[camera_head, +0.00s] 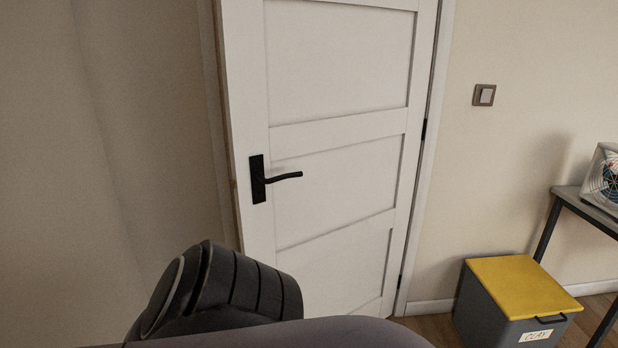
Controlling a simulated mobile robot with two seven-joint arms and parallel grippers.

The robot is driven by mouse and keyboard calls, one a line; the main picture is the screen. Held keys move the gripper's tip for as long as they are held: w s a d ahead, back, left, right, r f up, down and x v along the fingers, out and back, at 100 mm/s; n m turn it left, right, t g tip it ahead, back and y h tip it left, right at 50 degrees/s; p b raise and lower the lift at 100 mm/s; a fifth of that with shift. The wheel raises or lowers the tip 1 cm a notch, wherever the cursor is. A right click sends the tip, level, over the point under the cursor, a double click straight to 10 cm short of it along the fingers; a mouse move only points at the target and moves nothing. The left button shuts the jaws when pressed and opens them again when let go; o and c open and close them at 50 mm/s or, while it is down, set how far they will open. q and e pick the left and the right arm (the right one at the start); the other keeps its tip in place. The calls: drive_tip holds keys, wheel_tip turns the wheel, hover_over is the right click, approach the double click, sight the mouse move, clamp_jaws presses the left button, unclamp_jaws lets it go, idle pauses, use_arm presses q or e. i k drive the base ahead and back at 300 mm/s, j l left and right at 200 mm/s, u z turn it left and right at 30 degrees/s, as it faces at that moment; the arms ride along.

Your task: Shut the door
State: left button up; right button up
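The white panelled door (338,150) fills the middle of the camera_head view. Its black lever handle (258,180) is near the left edge, with the lever pointing right. Dark hinges (424,129) show along the right side. The door's left side edge shows as a narrow strip with a brownish patch level with the handle, so it looks slightly ajar; the exact gap is hard to tell. A dark ribbed part of my own arm covers the door's lower left. Neither gripper shows, and nothing visible touches the handle.
A grey bin with a yellow lid (520,285) and a CLAY label stands on the wooden floor right of the door. A dark-legged table (566,193) holding a fan-like object (606,180) is at the right edge. A light switch (484,95) is on the wall.

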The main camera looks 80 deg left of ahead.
sight(334, 91)
drive_tip(key=u, duration=2.3)
